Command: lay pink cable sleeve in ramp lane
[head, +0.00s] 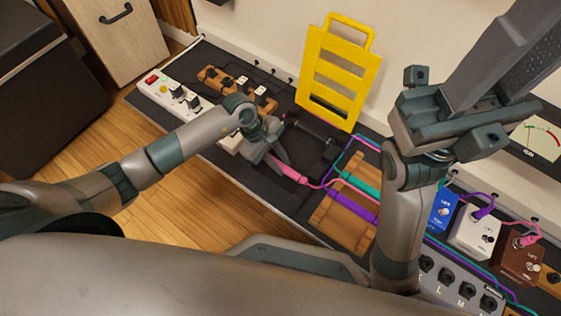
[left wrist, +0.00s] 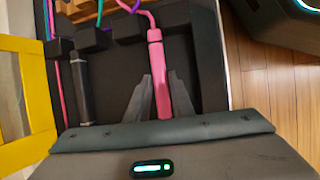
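The pink cable sleeve (head: 289,173) is a soft pink tube on a pink cable, over the dark board left of the wooden ramp. My left gripper (head: 277,156) is at its near end. In the left wrist view the sleeve (left wrist: 160,75) runs between the two grey fingertips (left wrist: 160,85), which look closed against its sides. The small gaps are hard to judge. The wooden ramp (head: 328,217) carries a teal sleeve (head: 358,183) and a purple sleeve (head: 352,201) in lanes. My right gripper (head: 505,60) is raised at upper right, its fingertips cut off by the frame.
A yellow slotted panel (head: 338,75) stands behind the board. A black sleeve (left wrist: 80,92) lies left of the pink one. A white power strip (head: 173,98) is at far left. Pedals, including a blue one (head: 442,210) and a white one (head: 476,233), stand at right.

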